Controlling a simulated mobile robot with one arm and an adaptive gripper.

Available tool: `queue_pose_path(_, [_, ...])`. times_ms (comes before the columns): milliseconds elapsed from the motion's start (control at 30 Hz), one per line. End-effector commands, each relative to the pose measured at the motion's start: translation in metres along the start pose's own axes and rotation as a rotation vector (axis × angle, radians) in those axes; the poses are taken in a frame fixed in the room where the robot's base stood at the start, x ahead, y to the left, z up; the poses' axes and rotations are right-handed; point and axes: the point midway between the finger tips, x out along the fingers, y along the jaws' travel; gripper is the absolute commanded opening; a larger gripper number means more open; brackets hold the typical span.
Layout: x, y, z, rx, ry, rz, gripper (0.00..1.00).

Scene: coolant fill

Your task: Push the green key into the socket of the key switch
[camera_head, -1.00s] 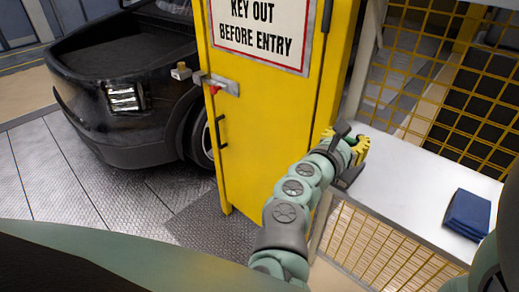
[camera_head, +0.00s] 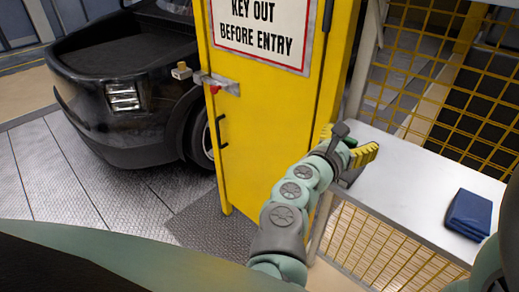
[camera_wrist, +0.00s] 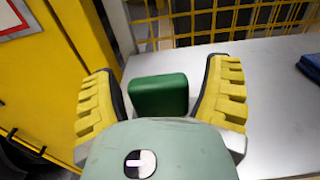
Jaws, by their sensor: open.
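The green key (camera_wrist: 158,96) shows in the wrist view as a green block standing over the pale worktop (camera_wrist: 265,110). My gripper (camera_wrist: 160,88) is open around it, with a yellow ridged finger on each side and a narrow gap between each finger and the key. In the head view my gripper (camera_head: 348,144) is at the worktop's left end, beside the yellow panel, and only a sliver of the key (camera_head: 351,142) shows. I cannot clearly make out the key switch or its socket; my gripper and wrist hide the area below the key.
A yellow panel (camera_head: 262,120) with a warning sign and a red-and-grey latch (camera_head: 220,85) stands left of the gripper. Yellow mesh (camera_head: 440,70) rises behind the worktop. A folded blue cloth (camera_head: 468,213) lies at its right; the worktop between is clear. A black car (camera_head: 130,90) stands farther left.

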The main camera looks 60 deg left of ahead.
Motion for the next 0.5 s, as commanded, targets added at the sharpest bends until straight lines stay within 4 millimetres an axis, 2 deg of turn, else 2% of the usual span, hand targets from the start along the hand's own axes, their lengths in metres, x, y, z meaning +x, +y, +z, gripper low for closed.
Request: queue_pose_path(500, [-0.082,0.003,-0.001,-0.001,0.002,0.014,0.77])
